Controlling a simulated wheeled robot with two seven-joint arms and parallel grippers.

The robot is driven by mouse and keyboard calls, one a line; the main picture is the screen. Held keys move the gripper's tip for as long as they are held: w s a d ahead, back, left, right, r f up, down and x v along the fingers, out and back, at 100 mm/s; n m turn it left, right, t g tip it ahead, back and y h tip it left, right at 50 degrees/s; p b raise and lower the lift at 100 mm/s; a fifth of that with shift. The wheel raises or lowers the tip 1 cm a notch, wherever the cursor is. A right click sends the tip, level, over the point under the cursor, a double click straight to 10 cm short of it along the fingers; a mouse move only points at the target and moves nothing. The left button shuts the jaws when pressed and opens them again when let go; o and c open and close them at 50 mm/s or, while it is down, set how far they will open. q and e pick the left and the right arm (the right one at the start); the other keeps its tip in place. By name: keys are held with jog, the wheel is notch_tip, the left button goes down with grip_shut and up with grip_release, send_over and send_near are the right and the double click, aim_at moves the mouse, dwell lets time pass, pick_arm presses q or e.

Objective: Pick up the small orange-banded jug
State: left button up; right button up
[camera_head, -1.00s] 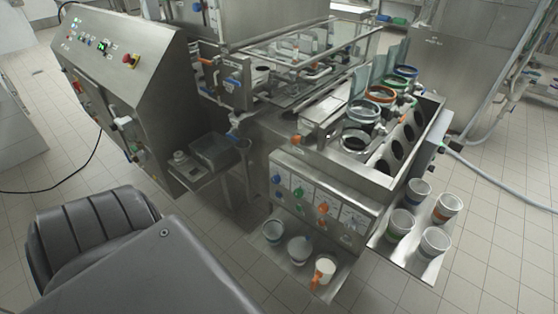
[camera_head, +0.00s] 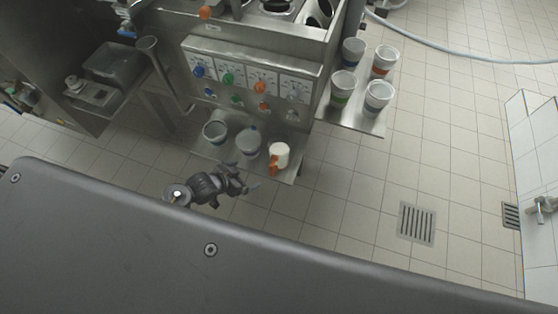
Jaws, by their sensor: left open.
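A small white jug with an orange band and handle (camera_head: 279,157) stands on the right end of the low metal shelf (camera_head: 225,160) at the front of the machine. Two other small containers stand to its left, one with a bluish lid (camera_head: 249,141) and one with a greenish band (camera_head: 215,132). My left gripper (camera_head: 252,182) is open and empty, in front of the shelf and just left of and below the jug in the picture. It appears apart from the jug. My right gripper does not show.
A side shelf (camera_head: 350,121) at the right holds several banded cups, one with an orange band (camera_head: 384,61). The knob panel (camera_head: 245,85) rises behind the front shelf. My grey body covers the bottom. Tiled floor with a drain (camera_head: 417,224) is open at right.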

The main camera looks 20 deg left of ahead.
aim_at(279, 145)
pick_arm(q)
jog(key=shift+w+d+r+m+h+b, duration=1.05)
jog(key=shift+w+r+m+h, duration=1.4)
jog(key=shift+r, duration=1.85)
jog(key=shift+n+h, duration=0.45)
jog(key=shift+h, duration=0.1)
jog(key=x, duration=0.5)
jog(key=shift+w+d, duration=0.1)
jog(key=shift+w, duration=0.5)
jog(key=shift+r+x, duration=0.15)
jog(key=shift+x, duration=1.2)
jog(key=shift+r+x, duration=0.1)
jog(key=shift+x, duration=1.25)
jog(key=shift+w+t, duration=0.1)
jog(key=shift+t, duration=0.2)
jog(key=c, duration=1.7)
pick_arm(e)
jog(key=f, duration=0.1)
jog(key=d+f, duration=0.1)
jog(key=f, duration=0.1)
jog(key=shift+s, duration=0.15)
pick_arm(q)
jog(key=shift+r, duration=0.15)
